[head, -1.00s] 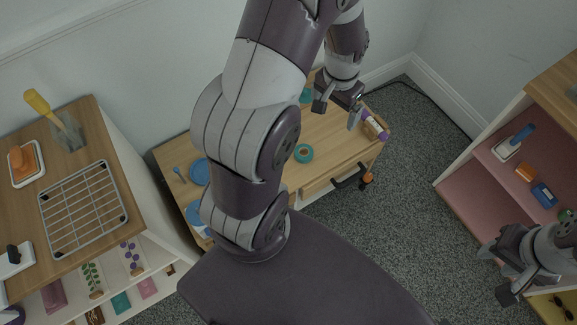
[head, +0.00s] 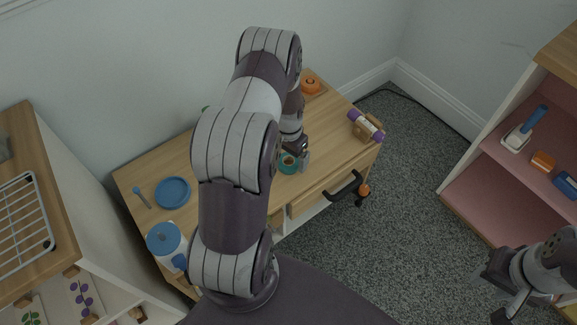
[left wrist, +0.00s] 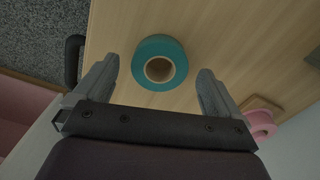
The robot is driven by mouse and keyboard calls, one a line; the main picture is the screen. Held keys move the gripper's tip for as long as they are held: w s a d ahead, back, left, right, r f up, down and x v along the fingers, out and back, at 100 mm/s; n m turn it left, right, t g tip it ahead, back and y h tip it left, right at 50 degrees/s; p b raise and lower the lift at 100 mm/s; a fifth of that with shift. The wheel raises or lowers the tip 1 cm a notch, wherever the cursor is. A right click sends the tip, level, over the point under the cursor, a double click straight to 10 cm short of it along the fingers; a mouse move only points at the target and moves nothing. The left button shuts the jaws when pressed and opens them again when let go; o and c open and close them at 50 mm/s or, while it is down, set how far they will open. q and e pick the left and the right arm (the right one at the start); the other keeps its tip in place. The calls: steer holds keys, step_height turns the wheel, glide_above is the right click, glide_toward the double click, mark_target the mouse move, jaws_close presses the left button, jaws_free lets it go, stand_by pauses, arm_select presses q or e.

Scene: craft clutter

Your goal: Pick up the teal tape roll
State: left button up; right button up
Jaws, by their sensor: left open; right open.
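The teal tape roll (left wrist: 160,63) lies flat on the wooden table top in the left wrist view, its brown core facing up. It also shows in the head view (head: 287,164), partly hidden by my left gripper. My left gripper (left wrist: 154,85) is open and empty; the roll sits between and slightly beyond its two fingertips. In the head view my left gripper (head: 297,157) is over the roll at the table's front part. I cannot tell its exact height. My right gripper (head: 497,290) is open and empty at the lower right, away from the table.
On the table are a blue plate (head: 173,192), a white pot with blue lid (head: 164,240), an orange object (head: 311,84) and a purple-ended roll (head: 366,125). A pink spool (left wrist: 260,124) is right of my left gripper. Shelves (head: 500,150) stand at right.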

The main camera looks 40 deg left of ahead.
arm_select(q)
step_height(320, 180, down, 2)
steer(key=shift+r, duration=0.1)
steer(key=c, duration=1.1)
steer(key=shift+c, duration=0.2)
